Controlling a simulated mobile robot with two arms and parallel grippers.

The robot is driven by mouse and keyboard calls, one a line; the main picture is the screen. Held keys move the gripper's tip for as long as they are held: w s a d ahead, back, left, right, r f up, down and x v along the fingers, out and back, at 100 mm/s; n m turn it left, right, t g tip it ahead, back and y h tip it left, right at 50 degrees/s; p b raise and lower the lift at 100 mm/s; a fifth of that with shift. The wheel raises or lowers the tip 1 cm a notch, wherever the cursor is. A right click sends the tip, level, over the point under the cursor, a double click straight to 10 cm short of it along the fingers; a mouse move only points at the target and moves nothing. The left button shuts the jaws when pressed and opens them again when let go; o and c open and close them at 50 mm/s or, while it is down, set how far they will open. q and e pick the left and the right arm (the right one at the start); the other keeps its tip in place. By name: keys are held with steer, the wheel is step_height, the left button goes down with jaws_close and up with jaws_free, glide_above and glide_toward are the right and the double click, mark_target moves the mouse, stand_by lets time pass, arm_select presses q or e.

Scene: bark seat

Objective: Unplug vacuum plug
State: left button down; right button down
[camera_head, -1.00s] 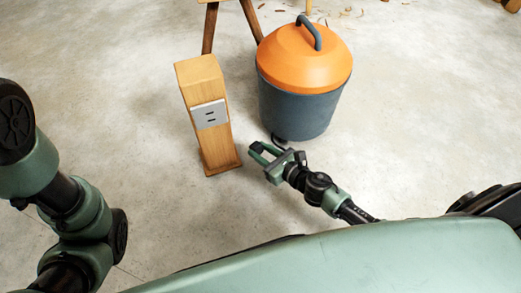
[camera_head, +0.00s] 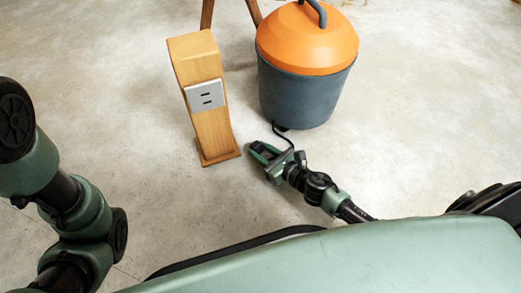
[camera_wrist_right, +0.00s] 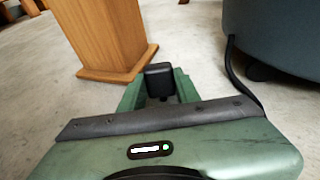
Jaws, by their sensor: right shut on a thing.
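The plug (camera_wrist_right: 158,77) is a small black block held between the green fingers of my right gripper (camera_wrist_right: 158,90). My right gripper is shut on it, low over the floor, and also shows in the head view (camera_head: 260,153). A black cable (camera_head: 281,133) runs from the vacuum's base to the gripper. The vacuum (camera_head: 303,90) is a dark grey bucket with an orange lid, behind the gripper. The socket plate (camera_head: 206,95), silver with dark slots and nothing in it, is on a wooden post (camera_head: 213,130) left of the gripper. My left gripper is out of view.
Wooden legs (camera_head: 208,14) stand behind the post at the top of the head view. The concrete floor is bare around the post and in front of it. The vacuum stands close to the right of the post.

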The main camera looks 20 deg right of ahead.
steer(key=c, duration=0.9)
jaws_free()
steer(key=shift+c, duration=0.2)
steer(key=p+v, duration=0.2)
steer(key=v, duration=0.5)
steer(key=shift+s+d+r+p, duration=0.15)
steer(key=shift+s+p, duration=0.1)
steer(key=shift+p, duration=0.15)
steer(key=shift+s, duration=0.1)
